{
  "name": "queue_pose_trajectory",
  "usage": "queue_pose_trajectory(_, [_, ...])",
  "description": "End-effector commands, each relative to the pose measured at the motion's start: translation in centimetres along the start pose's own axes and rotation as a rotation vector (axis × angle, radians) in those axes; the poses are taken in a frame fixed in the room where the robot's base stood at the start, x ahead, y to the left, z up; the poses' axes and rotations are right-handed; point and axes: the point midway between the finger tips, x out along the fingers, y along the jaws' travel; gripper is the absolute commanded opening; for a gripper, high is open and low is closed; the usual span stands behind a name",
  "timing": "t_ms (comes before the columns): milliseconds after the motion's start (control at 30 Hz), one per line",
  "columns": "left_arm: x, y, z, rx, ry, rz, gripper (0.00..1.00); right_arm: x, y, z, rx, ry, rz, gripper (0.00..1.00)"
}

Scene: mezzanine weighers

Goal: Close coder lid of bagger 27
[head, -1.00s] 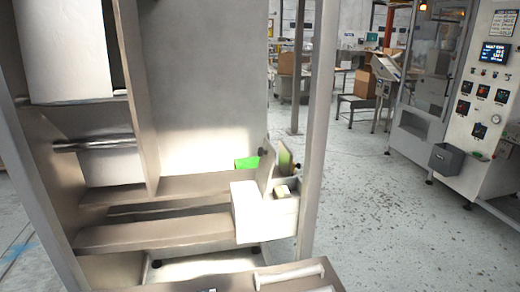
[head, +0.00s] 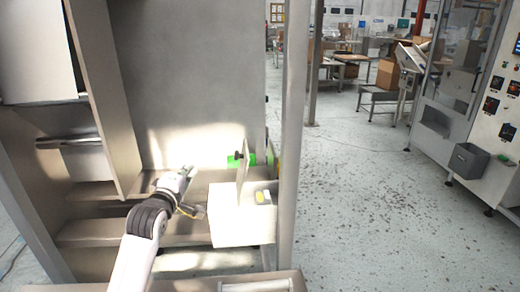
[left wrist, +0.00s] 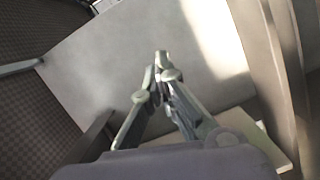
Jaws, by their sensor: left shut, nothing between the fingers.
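The coder is a white box (head: 238,228) low on the bagger frame in the head view. Its lid (head: 242,176) stands up, nearly vertical, so the box is open on top. A small yellow part (head: 263,197) shows at the open top. My left gripper (head: 188,172) is left of the box and apart from the lid, with its fingers together. In the left wrist view the left gripper (left wrist: 162,62) is shut and empty, and neither the coder nor its lid can be made out clearly. My right gripper is in neither view.
A frame post (head: 291,130) stands just right of the coder. A metal back panel (head: 195,80) rises behind it, and a green part (head: 235,161) shows behind the lid. Another machine with a grey bin (head: 467,160) stands at the right. The floor between is clear.

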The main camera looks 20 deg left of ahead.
Motion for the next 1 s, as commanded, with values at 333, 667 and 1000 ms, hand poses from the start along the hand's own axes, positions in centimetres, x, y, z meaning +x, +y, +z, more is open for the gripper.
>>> queue_pose_trajectory(333, [1.9, 1.8, 2.1, -0.027, -0.027, 0.007, 0.0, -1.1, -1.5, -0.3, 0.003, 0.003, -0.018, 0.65])
queue_pose_trajectory(667, [7.7, 1.9, 2.1, -0.025, -0.026, 0.007, 0.0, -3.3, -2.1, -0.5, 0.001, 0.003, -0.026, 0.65])
queue_pose_trajectory(1000, [10.6, 1.9, 5.0, -0.03, -0.028, 0.007, 0.0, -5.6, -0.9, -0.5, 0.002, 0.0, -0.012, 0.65])
